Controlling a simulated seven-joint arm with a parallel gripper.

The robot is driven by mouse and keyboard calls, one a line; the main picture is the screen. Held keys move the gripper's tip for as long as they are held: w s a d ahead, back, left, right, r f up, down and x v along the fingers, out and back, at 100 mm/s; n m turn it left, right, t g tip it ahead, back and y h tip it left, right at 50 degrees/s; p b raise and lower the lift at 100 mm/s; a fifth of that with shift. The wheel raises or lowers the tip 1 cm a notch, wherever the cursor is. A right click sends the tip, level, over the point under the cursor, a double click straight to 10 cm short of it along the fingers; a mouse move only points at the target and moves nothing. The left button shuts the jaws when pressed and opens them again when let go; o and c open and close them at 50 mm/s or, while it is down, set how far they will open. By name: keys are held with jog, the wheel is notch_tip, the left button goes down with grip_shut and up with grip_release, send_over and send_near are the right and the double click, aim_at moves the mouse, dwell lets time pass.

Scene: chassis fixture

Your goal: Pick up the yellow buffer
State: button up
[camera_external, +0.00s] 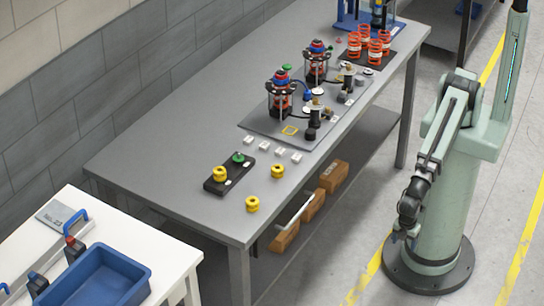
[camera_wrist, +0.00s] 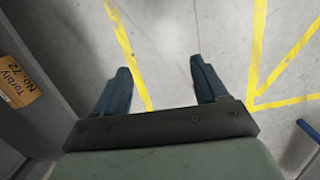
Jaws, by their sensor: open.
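Several yellow buffers show in the external view. One yellow buffer (camera_external: 219,174) sits in a black holder (camera_external: 213,187) beside a green piece (camera_external: 238,157). Another yellow buffer (camera_external: 278,170) stands on the grey table to the right of the holder, and a third yellow buffer (camera_external: 252,204) stands nearer the table's front edge. My gripper (camera_wrist: 161,72) is open and empty in the wrist view, pointing down at the floor. In the external view it hangs low beside my base, off the table and well right of the buffers. No buffer shows in the wrist view.
A grey plate (camera_external: 262,124) with two spring assemblies and small fittings lies behind the buffers. Orange springs (camera_external: 375,48) stand farther back. Small white blocks (camera_external: 264,146) line the plate. Cardboard boxes (camera_external: 333,176) sit on the lower shelf. A blue tray (camera_external: 97,278) is on a white table.

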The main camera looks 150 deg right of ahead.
jog(key=w+d+r+m+t, duration=0.1)
jog(key=w+d+r+m, duration=0.15)
jog(key=w+r, duration=0.3)
jog(key=w+d+r+m, duration=0.1)
jog(key=w+d+r, duration=0.25)
jog(key=w, duration=0.25)
notch_tip(320, 180, up, 39)
jog(key=m, duration=1.5)
send_over(277, 165)
jog(key=w, duration=0.1)
jog(key=shift+t, duration=0.3)
jog(key=f, duration=1.3)
jog(key=shift+a+f, duration=0.4)
jog(key=shift+c, duration=0.5)
jog(key=c, duration=1.1)
